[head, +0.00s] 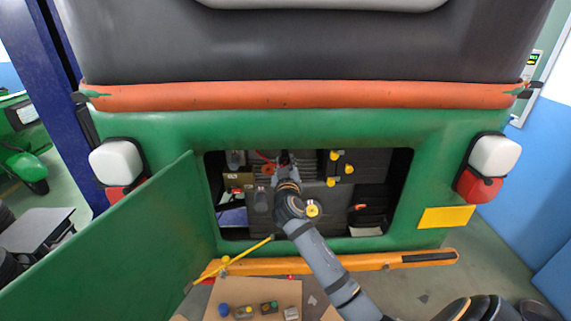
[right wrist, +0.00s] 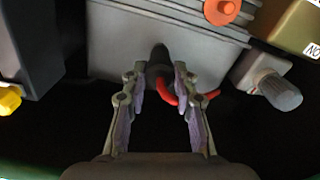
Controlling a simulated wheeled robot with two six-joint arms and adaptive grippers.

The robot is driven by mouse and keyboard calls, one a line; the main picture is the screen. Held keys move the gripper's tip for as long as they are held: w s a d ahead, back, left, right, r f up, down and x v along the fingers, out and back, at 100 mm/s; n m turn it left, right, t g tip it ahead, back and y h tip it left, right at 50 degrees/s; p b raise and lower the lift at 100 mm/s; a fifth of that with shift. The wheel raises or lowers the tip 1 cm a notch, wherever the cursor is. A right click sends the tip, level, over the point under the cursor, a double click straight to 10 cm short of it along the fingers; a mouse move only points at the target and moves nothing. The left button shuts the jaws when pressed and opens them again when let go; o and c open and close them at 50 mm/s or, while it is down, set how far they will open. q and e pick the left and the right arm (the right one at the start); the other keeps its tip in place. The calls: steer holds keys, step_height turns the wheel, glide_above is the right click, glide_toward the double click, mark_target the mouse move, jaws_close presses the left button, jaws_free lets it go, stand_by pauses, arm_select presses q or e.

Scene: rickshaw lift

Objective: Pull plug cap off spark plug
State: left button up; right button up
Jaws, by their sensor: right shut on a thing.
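The plug cap (right wrist: 159,58) is a dark rubber piece against the grey finned engine (right wrist: 200,45) in the right wrist view. A red lead (right wrist: 206,96) curves out close to it, between and behind my fingers. My right gripper (right wrist: 159,76) has its two fingers on either side of the cap and is shut on it. In the head view my right gripper (head: 286,172) reaches into the open engine bay, and the cap there is too small and covered to make out. The spark plug itself is hidden. My left gripper is not in view.
The green hatch door (head: 110,240) hangs open at the left of the bay. An orange bumper (head: 350,264) runs below the opening. An orange cap (right wrist: 222,10) and a grey knob (right wrist: 281,92) sit near my gripper. A cardboard sheet (head: 285,287) with small parts lies on the floor.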

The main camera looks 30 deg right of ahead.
mark_target(285, 163)
steer(key=shift+f, duration=0.1)
steer(key=shift+s+a, duration=0.1)
steer(key=shift+s, duration=0.1)
steer(key=shift+v, duration=1.9)
